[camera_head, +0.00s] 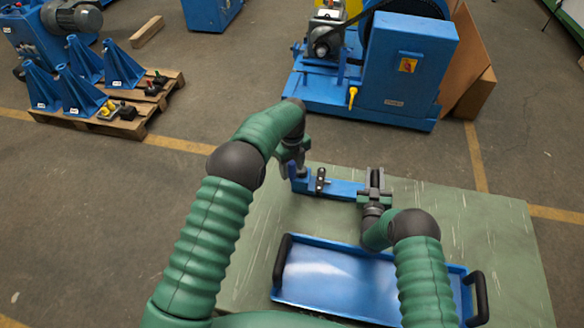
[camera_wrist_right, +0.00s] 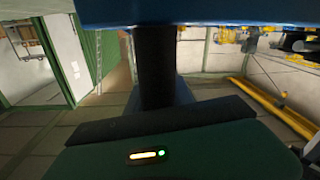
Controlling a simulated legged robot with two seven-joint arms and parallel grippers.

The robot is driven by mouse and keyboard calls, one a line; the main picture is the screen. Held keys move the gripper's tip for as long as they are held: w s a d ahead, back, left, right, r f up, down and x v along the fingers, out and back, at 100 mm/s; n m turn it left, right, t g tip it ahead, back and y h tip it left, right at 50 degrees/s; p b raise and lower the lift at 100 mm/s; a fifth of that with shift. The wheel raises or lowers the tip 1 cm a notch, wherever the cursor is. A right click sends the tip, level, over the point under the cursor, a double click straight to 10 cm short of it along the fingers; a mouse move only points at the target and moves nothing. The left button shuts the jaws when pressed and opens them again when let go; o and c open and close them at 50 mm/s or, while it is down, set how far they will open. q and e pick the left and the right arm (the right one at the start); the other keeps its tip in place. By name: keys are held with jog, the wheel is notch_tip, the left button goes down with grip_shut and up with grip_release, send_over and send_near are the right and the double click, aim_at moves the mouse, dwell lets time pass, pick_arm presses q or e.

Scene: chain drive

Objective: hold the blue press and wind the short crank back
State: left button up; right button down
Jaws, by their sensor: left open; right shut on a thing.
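The blue press (camera_head: 340,188) is a low blue bar near the far edge of the green table. A small dark upright part with a pale knob (camera_head: 320,178) stands on it; I cannot tell if this is the short crank. My right gripper (camera_head: 375,178) is shut on the right end of the press and hides that end. In the right wrist view, a blue surface (camera_wrist_right: 190,12) fills the top edge, close to the gripper. My left gripper (camera_head: 294,158) is open at the left end of the press, partly hidden by its own arm; contact there cannot be made out.
A blue tray (camera_head: 340,278) with black handles lies on the green table (camera_head: 500,230), nearer me. Beyond the table stands a large blue machine (camera_head: 405,75). A wooden pallet (camera_head: 140,125) with blue stands is at the far left. The table's right side is clear.

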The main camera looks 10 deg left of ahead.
pick_arm(q)
grip_shut()
jog(key=shift+d, duration=0.15)
dwell(0.4)
jog(key=w+d+n, duration=0.3)
jog(key=d+n, duration=0.4)
jog(key=n, duration=1.3)
jog(key=shift+w, duration=0.15)
jog(key=shift+n, duration=0.3)
